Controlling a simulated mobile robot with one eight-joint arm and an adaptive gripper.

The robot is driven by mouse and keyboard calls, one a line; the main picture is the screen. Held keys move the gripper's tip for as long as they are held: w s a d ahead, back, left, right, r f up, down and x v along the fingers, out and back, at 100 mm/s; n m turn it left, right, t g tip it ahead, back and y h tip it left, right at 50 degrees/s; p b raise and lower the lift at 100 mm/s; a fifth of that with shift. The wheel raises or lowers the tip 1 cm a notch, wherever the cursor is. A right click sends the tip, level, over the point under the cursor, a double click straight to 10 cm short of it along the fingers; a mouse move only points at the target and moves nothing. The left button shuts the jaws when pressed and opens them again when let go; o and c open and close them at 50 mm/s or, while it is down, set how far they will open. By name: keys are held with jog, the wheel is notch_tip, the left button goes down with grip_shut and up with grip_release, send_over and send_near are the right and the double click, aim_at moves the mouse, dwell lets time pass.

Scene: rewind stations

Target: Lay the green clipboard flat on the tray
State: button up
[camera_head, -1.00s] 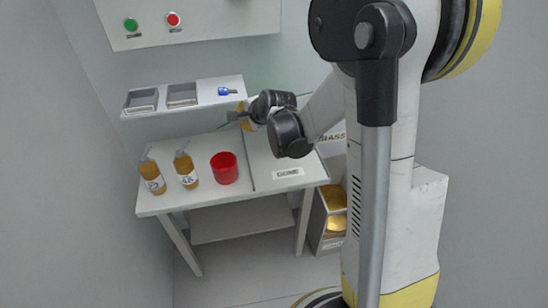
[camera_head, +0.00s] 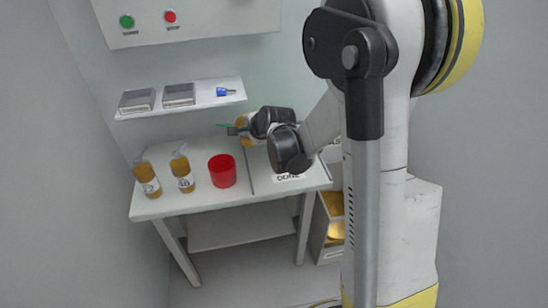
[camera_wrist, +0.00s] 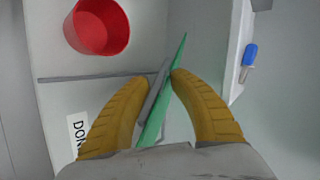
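My gripper (camera_wrist: 158,90) has its yellow fingers closed around the green clipboard (camera_wrist: 155,115). In the wrist view the clipboard shows nearly edge-on, a thin green strip with a grey strip along it, tilted. In the head view my gripper (camera_head: 243,128) is over the back of the table, with a green edge of the clipboard (camera_head: 224,125) sticking out to its left. The light section marked DONE (camera_head: 266,181), which appears to be the tray, lies below and in front of my gripper, partly hidden by my arm. The clipboard is held above it.
A red cup (camera_head: 222,171) and two amber bottles (camera_head: 147,180) (camera_head: 183,174) stand left of the divider. A shelf (camera_head: 205,99) behind holds two grey containers (camera_head: 137,101) (camera_head: 179,95) and a blue-handled tool (camera_head: 222,91). A bin (camera_head: 329,230) stands below right.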

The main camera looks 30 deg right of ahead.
jog(key=shift+r, duration=0.1)
jog(key=p+v, duration=0.3)
jog(key=v, duration=0.5)
jog(key=shift+p, duration=0.4)
notch_tip(320, 180, up, 8)
jog(key=s+p, duration=0.2)
jog(key=p, duration=0.5)
jog(key=s+a+n+g+b, duration=0.1)
jog(key=s+a+n+b, duration=0.2)
jog(key=s+n, duration=0.5)
jog(key=s+a+n+g+b, duration=0.2)
jog(key=s+a+n+b, duration=0.2)
jog(key=s+n, duration=0.5)
jog(key=s, duration=0.5)
jog(key=shift+a+r+h, duration=0.2)
jog(key=shift+a+h, duration=0.1)
jog(key=shift+a, duration=0.1)
jog(key=shift+s, duration=0.1)
